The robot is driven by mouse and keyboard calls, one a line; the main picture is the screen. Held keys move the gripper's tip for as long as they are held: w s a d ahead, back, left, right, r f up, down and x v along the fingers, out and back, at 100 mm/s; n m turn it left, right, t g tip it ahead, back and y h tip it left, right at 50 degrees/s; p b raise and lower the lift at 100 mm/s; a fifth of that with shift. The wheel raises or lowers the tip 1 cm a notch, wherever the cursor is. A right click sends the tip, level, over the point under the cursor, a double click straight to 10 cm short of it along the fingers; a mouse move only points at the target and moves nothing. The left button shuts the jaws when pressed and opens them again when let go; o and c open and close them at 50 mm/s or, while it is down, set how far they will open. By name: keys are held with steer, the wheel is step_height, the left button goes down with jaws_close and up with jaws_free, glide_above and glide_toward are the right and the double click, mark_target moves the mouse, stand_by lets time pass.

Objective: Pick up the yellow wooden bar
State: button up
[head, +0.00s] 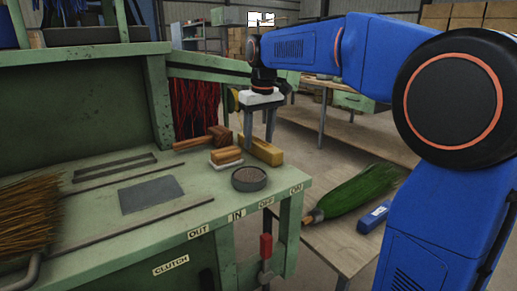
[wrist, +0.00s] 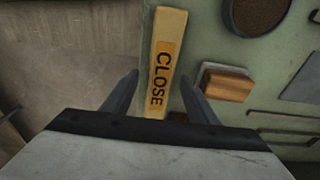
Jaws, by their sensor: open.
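The yellow wooden bar (head: 263,152) lies near the right edge of the green bench top. In the wrist view the bar (wrist: 168,32) runs up the picture and bears the word CLOSE. My gripper (head: 259,138) points down over the bar and is open. In the wrist view its two fingers (wrist: 158,80) stand apart, one on each side of the bar, with gaps. I cannot tell how far the fingertips are above the bench.
A wood-and-white block (head: 226,157) and a brown wooden piece (head: 219,136) lie just left of the bar. A round dish (head: 249,180) stands in front. A green broom (head: 362,189) lies on the lower table at right. The bench edge drops off beside the bar.

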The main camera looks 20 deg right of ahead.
jaws_close()
steer(key=shift+r, duration=0.1)
